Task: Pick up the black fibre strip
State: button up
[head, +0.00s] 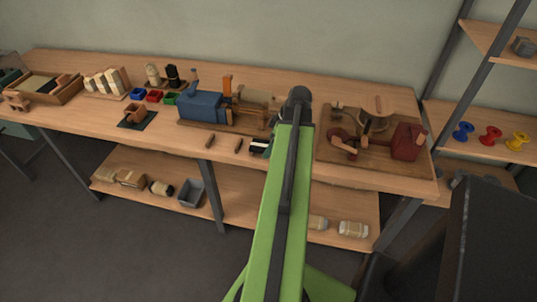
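A small black-and-pale piece (259,146) lies at the front edge of the workbench, just left of my green arm. It may be the black fibre strip, but it is too small to be sure, and my arm may cover part of it. A black bundle (173,75) also stands upright at the back left, beside a cream one (153,74). My arm reaches up from the bottom centre to a dark joint over the bench. My gripper does not show; it is outside the view or hidden behind the arm.
The long wooden workbench (70,118) carries a blue machine (202,107), small coloured bins (154,96) and a red machine on a board (405,141). Two brown pieces (238,145) lie near its front edge. A grey bin (192,193) sits on the lower shelf. Coloured spools (490,136) stand at right.

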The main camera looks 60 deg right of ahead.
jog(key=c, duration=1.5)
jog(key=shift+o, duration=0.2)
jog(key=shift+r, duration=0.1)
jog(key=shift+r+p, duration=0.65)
jog(key=shift+p, duration=0.2)
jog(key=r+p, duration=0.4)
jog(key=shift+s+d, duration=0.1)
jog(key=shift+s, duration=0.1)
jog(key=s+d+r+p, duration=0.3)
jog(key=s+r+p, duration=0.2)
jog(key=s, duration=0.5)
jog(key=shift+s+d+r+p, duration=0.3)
